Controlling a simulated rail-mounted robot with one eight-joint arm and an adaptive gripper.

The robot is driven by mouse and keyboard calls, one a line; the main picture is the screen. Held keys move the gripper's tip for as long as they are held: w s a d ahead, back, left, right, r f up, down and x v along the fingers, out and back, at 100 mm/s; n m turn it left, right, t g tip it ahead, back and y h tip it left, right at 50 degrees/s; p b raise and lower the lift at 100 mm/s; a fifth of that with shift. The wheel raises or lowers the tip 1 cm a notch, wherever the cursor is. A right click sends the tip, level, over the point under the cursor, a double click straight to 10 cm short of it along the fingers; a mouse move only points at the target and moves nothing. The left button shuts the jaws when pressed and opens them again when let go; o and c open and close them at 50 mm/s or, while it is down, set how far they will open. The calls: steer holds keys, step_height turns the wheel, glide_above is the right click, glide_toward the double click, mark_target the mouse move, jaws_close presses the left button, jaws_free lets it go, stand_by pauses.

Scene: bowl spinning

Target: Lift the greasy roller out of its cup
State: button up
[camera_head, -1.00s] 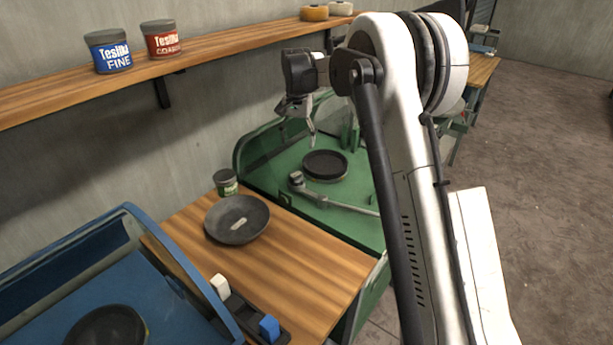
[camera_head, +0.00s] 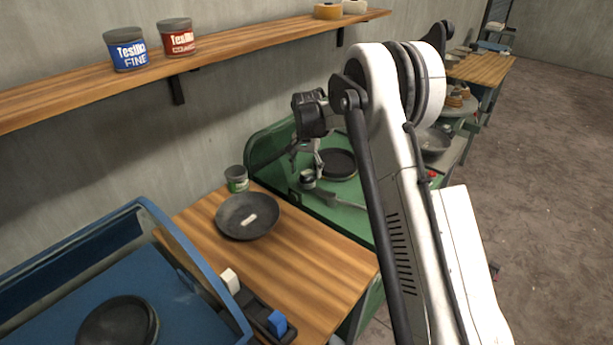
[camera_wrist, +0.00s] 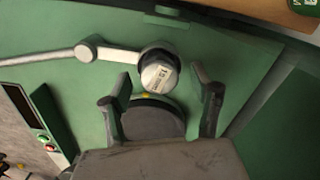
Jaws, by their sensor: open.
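The roller (camera_wrist: 158,76) shows end-on in the wrist view as a round, pale, marked face. It sits in a dark round cup (camera_wrist: 146,52) at the end of a jointed grey bar on the green machine. In the head view the cup and roller (camera_head: 308,181) are small, left of the dark round plate. My gripper (camera_wrist: 160,82) is open, with one finger on each side of the roller in the picture. In the head view my gripper (camera_head: 306,160) hangs just above the cup. I cannot tell whether the fingers touch it.
A dark round plate (camera_head: 339,161) lies on the green machine (camera_head: 345,216), with the grey bar (camera_wrist: 107,53) beside it. A dark bowl (camera_head: 232,216) and small tin (camera_head: 236,179) stand on the wooden table (camera_head: 310,265). A shelf (camera_head: 240,49) runs along the wall above.

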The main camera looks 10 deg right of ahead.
steer(key=shift+f, duration=0.65)
steer(key=shift+c, duration=0.5)
jaws_close()
steer(key=shift+r, duration=0.1)
